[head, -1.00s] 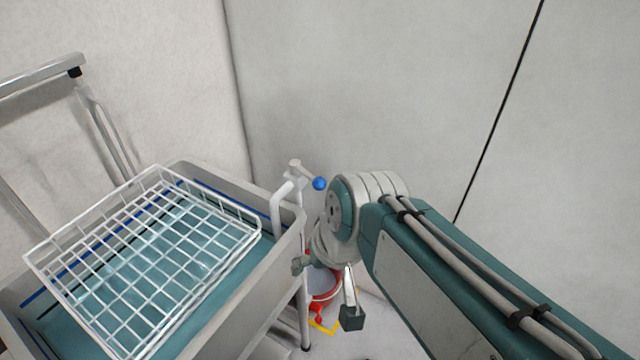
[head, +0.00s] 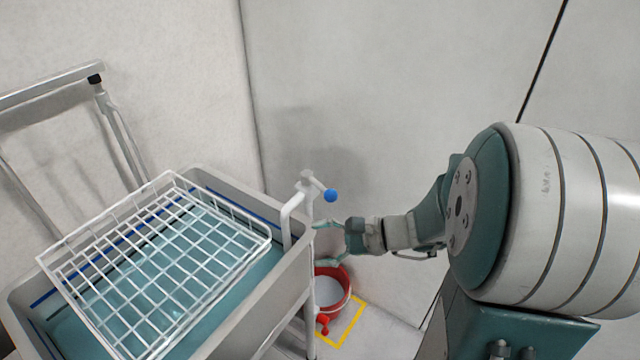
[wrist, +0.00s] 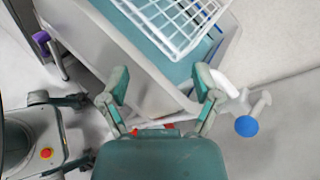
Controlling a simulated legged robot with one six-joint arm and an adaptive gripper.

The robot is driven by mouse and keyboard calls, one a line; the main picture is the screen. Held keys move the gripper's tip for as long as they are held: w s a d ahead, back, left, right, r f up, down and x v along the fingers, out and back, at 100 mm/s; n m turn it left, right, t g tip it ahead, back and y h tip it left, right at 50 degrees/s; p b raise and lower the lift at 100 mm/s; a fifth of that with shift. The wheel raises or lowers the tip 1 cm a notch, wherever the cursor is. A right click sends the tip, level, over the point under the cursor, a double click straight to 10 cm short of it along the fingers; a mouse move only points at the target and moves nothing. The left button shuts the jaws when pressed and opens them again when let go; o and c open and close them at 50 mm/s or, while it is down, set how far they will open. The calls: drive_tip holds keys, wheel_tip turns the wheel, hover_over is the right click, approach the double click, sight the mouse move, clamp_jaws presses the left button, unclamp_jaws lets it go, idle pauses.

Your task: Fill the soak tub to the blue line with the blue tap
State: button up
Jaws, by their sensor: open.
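The grey soak tub (head: 280,272) stands at the left in the head view, with teal water in it and a blue line (head: 238,208) along its inner wall above the water. A white wire basket (head: 262,243) sits over the tub. The tap with the blue ball knob (head: 331,195) stands at the tub's right corner, its white spout bent toward the tub. In the wrist view the blue knob (wrist: 246,126) is right of my gripper. My gripper (head: 318,244) is open and empty, just below the blue knob, fingers pointing at the tub; it also shows in the wrist view (wrist: 160,88).
Pale walls close in behind the tub. A metal rail (head: 50,83) is at the far left.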

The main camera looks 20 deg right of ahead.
sight(332, 193)
drive_tip(key=w+d+f+m+t+h, duration=0.2)
drive_tip(key=d+m+t, duration=0.3)
drive_tip(key=d, duration=0.2)
drive_tip(key=w+d+f+m+t+h, duration=0.1)
drive_tip(key=w+d+m+t+h, duration=0.1)
drive_tip(key=d+m+t, duration=0.35)
drive_tip(key=shift+g, duration=0.75)
drive_tip(key=x, duration=1)
drive_tip(key=shift+w+d, duration=0.25)
drive_tip(key=shift+w, duration=0.15)
clamp_jaws()
